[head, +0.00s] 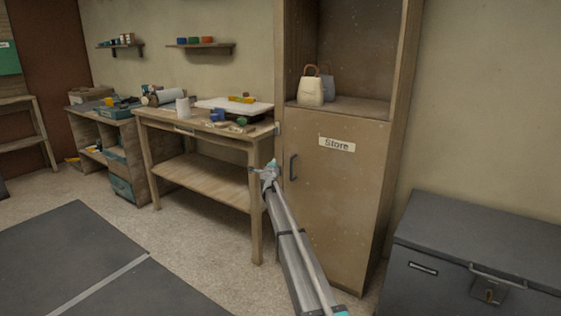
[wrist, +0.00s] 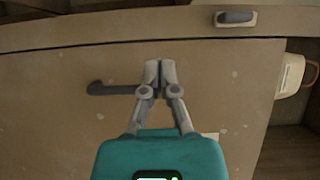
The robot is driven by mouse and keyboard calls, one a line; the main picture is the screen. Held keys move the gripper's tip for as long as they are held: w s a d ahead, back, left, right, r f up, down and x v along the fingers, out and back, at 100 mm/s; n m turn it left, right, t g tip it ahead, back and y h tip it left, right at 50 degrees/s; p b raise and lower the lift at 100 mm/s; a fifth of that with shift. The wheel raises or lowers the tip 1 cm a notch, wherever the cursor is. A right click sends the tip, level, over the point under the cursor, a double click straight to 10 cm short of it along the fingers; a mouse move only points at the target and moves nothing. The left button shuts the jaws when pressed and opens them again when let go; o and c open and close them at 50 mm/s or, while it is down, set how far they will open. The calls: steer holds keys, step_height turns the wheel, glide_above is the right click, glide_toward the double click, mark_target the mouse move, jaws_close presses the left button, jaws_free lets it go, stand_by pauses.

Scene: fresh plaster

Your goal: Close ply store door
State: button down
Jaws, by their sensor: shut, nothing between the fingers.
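The ply store door (head: 330,215) is a brown panel on the lower half of the tall cabinet, with a "Store" label (head: 337,144). In the wrist view the door (wrist: 60,120) lies nearly flush with the frame, with a thin dark line along its edge. I cannot tell if it is fully shut. Its dark handle (head: 293,167) is near its left edge and also shows in the wrist view (wrist: 110,89). My gripper (head: 270,172) is shut and empty, left of the handle in the head view. In the wrist view its fingertips (wrist: 161,72) overlap the handle's end; contact is unclear.
Two bags (head: 312,91) stand on the cabinet's open shelf above the door. A wooden workbench (head: 205,170) with tools stands close on the left. A dark grey chest (head: 475,260) stands at the right. Open floor with a dark mat (head: 70,245) lies at the left front.

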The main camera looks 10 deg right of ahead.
steer(key=shift+s+a, duration=0.8)
steer(key=shift+s, duration=0.1)
steer(key=s+a+f+n+g+y, duration=0.25)
steer(key=s+n+y, duration=0.2)
steer(key=s, duration=0.45)
steer(key=s+a+f+n+g+y, duration=0.2)
steer(key=s+a+f+n+y, duration=0.15)
steer(key=s+n, duration=0.4)
steer(key=s+a+f+n+g+y, duration=0.2)
steer(key=s+a+n+y, duration=0.15)
steer(key=s, duration=0.75)
steer(key=s+d+f+n+g+h, duration=0.2)
steer(key=s+d+f+g, duration=0.15)
steer(key=s, duration=0.85)
steer(key=s+d+f+n+g+h, duration=0.2)
steer(key=s+d+f+g+h, duration=0.15)
steer(key=s, duration=0.85)
steer(key=s+d+f+n+g+h, duration=0.1)
steer(key=s+d+f+g+h, duration=0.2)
steer(key=s, duration=1)
step_height(320, 180, up, 33)
steer(key=y+p, duration=0.1)
steer(key=p, duration=3.3)
steer(key=shift+w+r+g, duration=0.15)
steer(key=shift+w+g, duration=0.15)
steer(key=shift+g, duration=0.15)
